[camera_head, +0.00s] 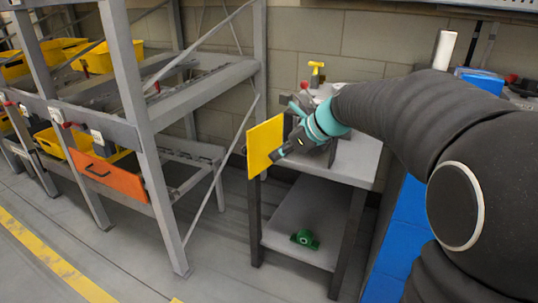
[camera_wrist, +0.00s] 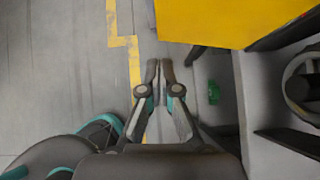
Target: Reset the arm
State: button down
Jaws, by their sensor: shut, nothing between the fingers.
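My arm reaches in from the right in the head view, with my gripper near the small grey table (camera_head: 358,160). In the wrist view my gripper (camera_wrist: 160,66) is shut, its two fingertips close together and empty, with grey floor behind them. A yellow panel (camera_head: 264,145) stands at the table's left edge, beside my wrist in the head view. It also shows in the wrist view (camera_wrist: 225,22), at the top right, to the right of the fingertips. In the head view the fingertips are hard to make out.
A grey metal rack (camera_head: 140,110) with yellow bins (camera_head: 100,58) and an orange drawer front (camera_head: 108,176) stands left. A green object (camera_head: 305,239) lies on the table's lower shelf. A blue panel (camera_head: 408,215) stands right. Open floor (camera_head: 110,245) with yellow lines lies front left.

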jog(key=v, duration=0.7)
jog(key=s+d+f+n+g+h, duration=0.1)
jog(key=s+d+f+n+h, duration=0.25)
jog(key=s+f+n, duration=0.65)
jog(key=s+n+t+h, duration=0.1)
jog(key=s+n+h, duration=0.3)
jog(key=s+n, duration=1.1)
jog(key=shift+s+f, duration=0.25)
jog(key=shift+f, duration=0.15)
